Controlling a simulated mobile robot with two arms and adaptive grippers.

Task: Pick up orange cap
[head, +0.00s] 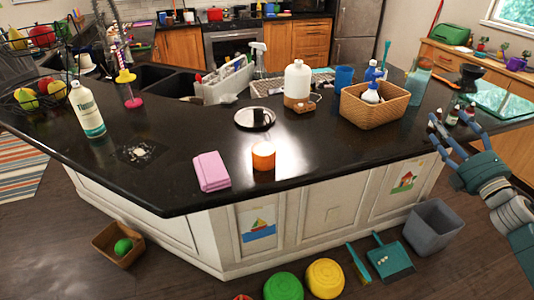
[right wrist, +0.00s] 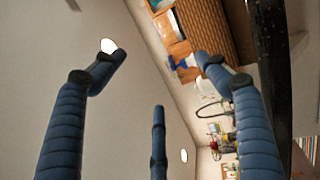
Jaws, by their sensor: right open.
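A short orange cylinder (head: 264,152) stands near the counter's front edge, right of a folded pink cloth (head: 211,171). It is the clearest orange item, but I cannot tell whether it is the cap. My right gripper (head: 452,136) is at the counter's right end, well away from it, its fingers near several small dark bottles (head: 453,115). In the right wrist view the three blue fingers (right wrist: 155,75) are spread and empty. My left gripper is not in view.
A wicker basket (head: 374,105) and a white jug (head: 298,82) stand on the dark counter (head: 325,150). A white bottle (head: 87,112) stands at left. The counter around the orange cylinder is mostly clear.

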